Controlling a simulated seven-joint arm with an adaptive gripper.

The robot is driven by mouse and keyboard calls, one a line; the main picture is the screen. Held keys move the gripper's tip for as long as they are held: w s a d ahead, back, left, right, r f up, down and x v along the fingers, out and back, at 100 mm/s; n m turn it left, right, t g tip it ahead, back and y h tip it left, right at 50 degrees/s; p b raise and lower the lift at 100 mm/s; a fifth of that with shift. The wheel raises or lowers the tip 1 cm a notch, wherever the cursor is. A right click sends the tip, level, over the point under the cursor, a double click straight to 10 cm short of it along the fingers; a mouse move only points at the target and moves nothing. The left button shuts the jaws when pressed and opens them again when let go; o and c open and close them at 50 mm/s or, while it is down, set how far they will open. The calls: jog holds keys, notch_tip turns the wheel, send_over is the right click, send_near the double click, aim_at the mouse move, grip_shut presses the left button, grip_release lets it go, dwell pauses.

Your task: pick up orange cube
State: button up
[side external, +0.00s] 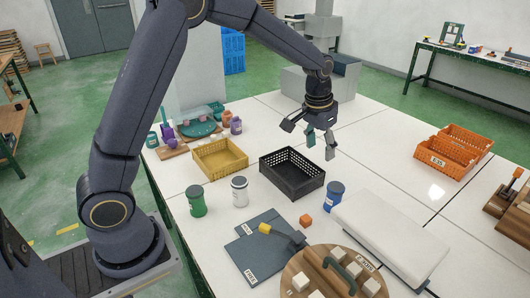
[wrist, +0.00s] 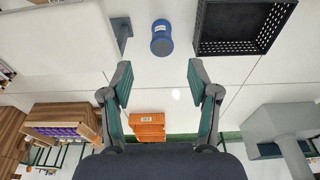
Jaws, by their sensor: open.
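The small orange cube (side external: 305,221) lies on the white table in the side view, in front of the blue can (side external: 335,195) and right of the grey-blue panels. It does not show in the wrist view. My gripper (side external: 320,146) is open and empty. It hangs above the table, behind and to the right of the black basket, well away from the cube. In the wrist view its two teal-padded fingers (wrist: 159,77) stand wide apart with nothing between them.
The black basket (side external: 265,166) and blue can (wrist: 161,44) stand between my gripper and the cube. A grey-blue panel (side external: 262,226) with a yellow-ended tool, a round wooden board (side external: 292,268) and a white slab (side external: 390,235) surround the cube. Orange crates (side external: 440,160) stand at right.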

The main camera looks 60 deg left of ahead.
jog(key=g, duration=0.2)
send_over(306, 218)
jog(key=f, duration=2)
jog(key=shift+w+d+f, duration=0.15)
jog(key=shift+w+f, duration=0.1)
jog(key=shift+f, duration=0.1)
jog(key=shift+s+f, duration=0.15)
jog(key=shift+f, duration=1.35)
jog(key=shift+s+f, duration=0.1)
jog(key=shift+f, duration=1.35)
jog(key=c, duration=1)
jog(key=shift+r, duration=0.2)
